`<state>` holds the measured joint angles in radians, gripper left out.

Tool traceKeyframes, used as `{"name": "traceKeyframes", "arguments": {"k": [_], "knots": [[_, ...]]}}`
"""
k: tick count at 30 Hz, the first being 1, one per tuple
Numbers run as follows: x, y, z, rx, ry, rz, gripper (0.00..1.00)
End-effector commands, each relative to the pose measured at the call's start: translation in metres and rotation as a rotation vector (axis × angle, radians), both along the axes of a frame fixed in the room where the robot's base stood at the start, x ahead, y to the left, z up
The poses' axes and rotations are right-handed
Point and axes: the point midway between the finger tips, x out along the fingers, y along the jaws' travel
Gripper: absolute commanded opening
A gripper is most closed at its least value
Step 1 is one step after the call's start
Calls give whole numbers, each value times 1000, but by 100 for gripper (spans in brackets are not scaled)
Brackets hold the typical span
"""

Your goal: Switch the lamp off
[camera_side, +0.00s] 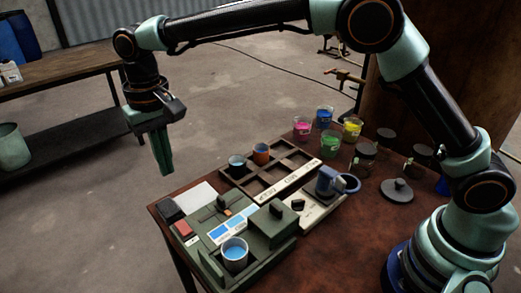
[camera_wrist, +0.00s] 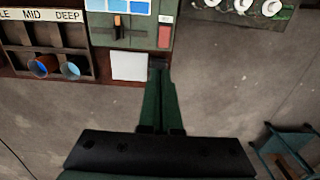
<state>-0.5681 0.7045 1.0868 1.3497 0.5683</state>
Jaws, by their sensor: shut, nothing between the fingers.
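A green control station (camera_side: 245,235) stands at the table's near left. At its left end are a red rocker-like piece (camera_side: 184,229), a black block (camera_side: 170,209) and a plain white square panel (camera_side: 196,198). The red piece (camera_wrist: 164,37) and white panel (camera_wrist: 129,67) also show in the wrist view. I cannot tell which part is the lamp or whether it is lit. My gripper (camera_side: 166,171) is shut and empty, pointing down, above and beyond the station's far left end. In the wrist view its fingertips (camera_wrist: 158,72) overlap the black block, partly hiding it.
A cup of blue liquid (camera_side: 234,253) stands on the station. A wooden tray (camera_side: 254,190) with two cups lies behind it. Open floor lies beyond the table.

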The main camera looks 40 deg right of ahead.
Motion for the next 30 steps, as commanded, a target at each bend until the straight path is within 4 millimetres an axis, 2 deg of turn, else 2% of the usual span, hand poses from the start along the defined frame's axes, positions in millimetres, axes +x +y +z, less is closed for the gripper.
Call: {"name": "traceKeyframes", "arguments": {"k": [18, 24, 30], "knots": [[-1, -1, -110, -2, 4, 0, 0], [0, 0, -129, -1, 1, 0, 0], [0, 0, -134, 0, 0, 0, 0]]}}
